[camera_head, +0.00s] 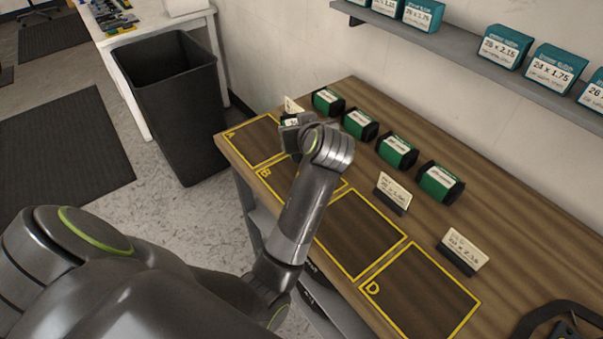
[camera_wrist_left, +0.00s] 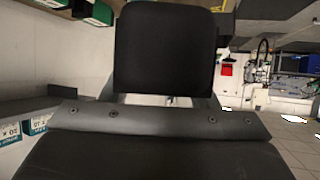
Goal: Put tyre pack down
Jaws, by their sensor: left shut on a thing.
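My left gripper (camera_head: 289,137) is low over the wooden bench (camera_head: 520,200), near the line between outlined areas A (camera_head: 250,137) and B (camera_head: 270,180). I cannot tell whether the pack touches the bench. In the left wrist view a black rounded block (camera_wrist_left: 165,48) fills the middle, and I cannot tell if it is pack or finger. My right gripper is not in view.
Several green packs (camera_head: 396,152) stand in a row behind the areas, with label cards (camera_head: 393,190) nearby. Area D (camera_head: 420,292) and the area beside it are empty. A dark bin (camera_head: 175,105) stands left of the bench. A shelf (camera_head: 450,50) with teal boxes hangs above.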

